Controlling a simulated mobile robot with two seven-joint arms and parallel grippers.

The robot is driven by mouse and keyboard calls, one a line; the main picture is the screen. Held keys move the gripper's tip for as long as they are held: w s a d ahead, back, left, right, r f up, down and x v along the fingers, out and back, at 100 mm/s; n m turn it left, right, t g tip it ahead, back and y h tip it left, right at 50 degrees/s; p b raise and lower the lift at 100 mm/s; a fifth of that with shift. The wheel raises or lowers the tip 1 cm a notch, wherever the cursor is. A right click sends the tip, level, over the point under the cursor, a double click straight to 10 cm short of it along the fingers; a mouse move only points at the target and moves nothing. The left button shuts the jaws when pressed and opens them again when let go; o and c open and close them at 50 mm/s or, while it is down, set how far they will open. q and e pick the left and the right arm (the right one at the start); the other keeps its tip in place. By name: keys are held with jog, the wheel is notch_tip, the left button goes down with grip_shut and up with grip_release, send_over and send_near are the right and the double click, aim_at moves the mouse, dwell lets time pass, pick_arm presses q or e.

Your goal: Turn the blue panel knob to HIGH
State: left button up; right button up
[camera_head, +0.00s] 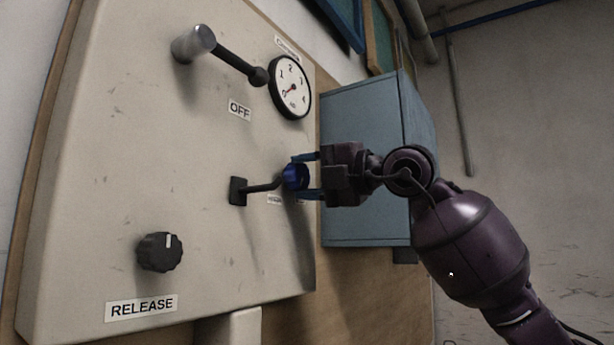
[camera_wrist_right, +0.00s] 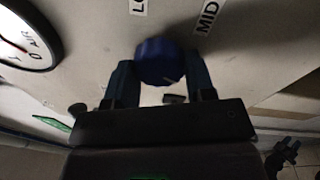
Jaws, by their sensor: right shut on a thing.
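The blue knob (camera_head: 295,177) sits on the right part of the pale panel (camera_head: 120,170). My right gripper (camera_head: 307,176) comes in from the right and is shut on the knob, with a finger on either side of it. In the right wrist view the knob (camera_wrist_right: 159,61) shows between the two fingers (camera_wrist_right: 160,80). A MID label (camera_wrist_right: 207,17) lies to the right above the knob there, and a partly cut-off label (camera_wrist_right: 139,7) starting with L lies above it. The knob's pointer setting cannot be read clearly.
A black lever (camera_head: 238,64) near the OFF label and a dial gauge (camera_head: 290,87) are above the knob. A small black lever (camera_head: 262,187) reaches close to the knob's left side. A black RELEASE knob (camera_head: 160,252) is lower left. A blue-grey cabinet (camera_head: 360,110) stands behind my gripper.

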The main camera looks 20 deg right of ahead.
jog(key=shift+m, duration=0.4)
jog(key=o, duration=0.9)
jog(key=b+v, duration=0.1)
jog(key=v, duration=0.9)
jog(key=shift+s+d+b, duration=0.2)
jog(key=shift+s+b, duration=0.1)
